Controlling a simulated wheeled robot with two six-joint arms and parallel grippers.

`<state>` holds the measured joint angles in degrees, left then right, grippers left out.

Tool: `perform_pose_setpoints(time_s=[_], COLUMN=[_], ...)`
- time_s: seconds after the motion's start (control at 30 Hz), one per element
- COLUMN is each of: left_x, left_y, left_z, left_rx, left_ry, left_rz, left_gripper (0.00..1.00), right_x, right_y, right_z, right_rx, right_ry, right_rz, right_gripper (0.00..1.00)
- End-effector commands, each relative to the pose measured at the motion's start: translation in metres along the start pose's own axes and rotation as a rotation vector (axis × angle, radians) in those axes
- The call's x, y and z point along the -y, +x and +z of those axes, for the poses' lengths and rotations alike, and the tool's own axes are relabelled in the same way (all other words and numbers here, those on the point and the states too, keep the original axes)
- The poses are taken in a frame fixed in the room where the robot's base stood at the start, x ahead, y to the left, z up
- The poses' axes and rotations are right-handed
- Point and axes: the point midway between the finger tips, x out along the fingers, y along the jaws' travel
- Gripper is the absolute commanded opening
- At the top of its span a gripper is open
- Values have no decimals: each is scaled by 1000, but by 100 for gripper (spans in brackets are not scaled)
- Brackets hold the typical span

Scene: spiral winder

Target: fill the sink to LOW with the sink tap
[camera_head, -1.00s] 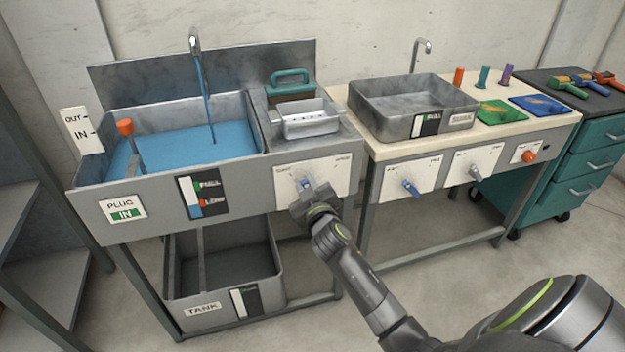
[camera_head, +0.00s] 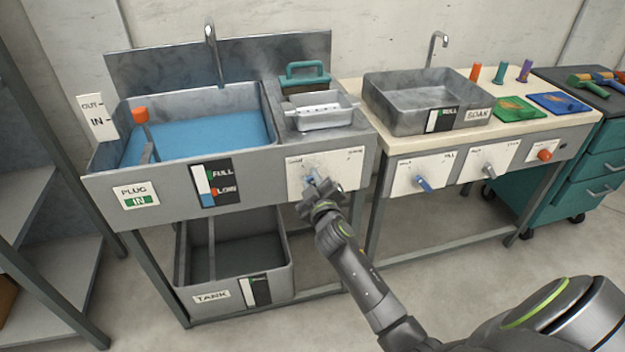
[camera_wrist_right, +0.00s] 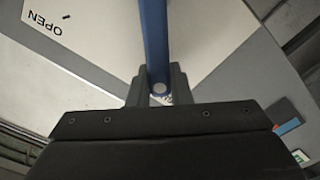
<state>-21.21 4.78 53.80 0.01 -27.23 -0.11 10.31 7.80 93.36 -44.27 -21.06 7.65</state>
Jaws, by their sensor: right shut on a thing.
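The sink (camera_head: 272,97) stands at the left with blue water (camera_head: 200,138) in it. Its tap spout (camera_head: 212,50) shows no stream. The level gauge (camera_head: 215,183) on the sink front has FULL and LOW marks; its blue bar shows by the lower, LOW part. The plug sign (camera_head: 137,195) reads IN. My right gripper (camera_head: 316,193) is at the white tap panel (camera_head: 345,165) and shut on the blue tap lever (camera_head: 312,176). In the right wrist view the blue lever (camera_wrist_right: 155,40) runs up from between the fingers (camera_wrist_right: 158,88), near the word OPEN. My left gripper is not in view.
The tank (camera_head: 290,265) stands under the sink. To the right are a soak basin (camera_head: 400,118) with its own tap, two more lever panels (camera_head: 425,172), and green and blue trays (camera_head: 520,108). A shelf stands at the far left.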

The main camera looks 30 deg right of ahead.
Motion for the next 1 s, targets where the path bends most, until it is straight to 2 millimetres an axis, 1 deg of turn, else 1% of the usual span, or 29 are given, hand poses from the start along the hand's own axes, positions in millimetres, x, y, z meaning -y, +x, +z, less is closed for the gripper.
perform_pose_setpoints(time_s=[0.03, 0.07, 0.2, 0.47, 0.57, 0.63, 0.77, 0.87, 1.0], left_x=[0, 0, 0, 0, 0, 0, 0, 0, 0], left_y=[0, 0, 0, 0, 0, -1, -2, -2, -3], left_z=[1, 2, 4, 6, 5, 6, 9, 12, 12], left_rx=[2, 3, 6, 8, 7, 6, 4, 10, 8], left_ry=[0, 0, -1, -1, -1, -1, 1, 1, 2], left_rz=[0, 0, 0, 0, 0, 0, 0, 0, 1], left_gripper=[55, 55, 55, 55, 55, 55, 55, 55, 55], right_x=[2, 2, 1, 1, 1, 1, 0, 1, 1], right_y=[-1, -1, -1, -1, -4, -11, -33, -56, -86], right_z=[2, 2, 2, 1, 1, 1, 1, 1, 1], right_rx=[3, 3, 3, 2, 2, 2, 4, 5, 5], right_ry=[-6, -6, -4, -2, -2, -1, 0, 1, 2], right_rz=[-3, -3, -2, -1, -2, -2, -2, -3, -2], right_gripper=[0, 22, 40, 40, 40, 40, 40, 40, 40])
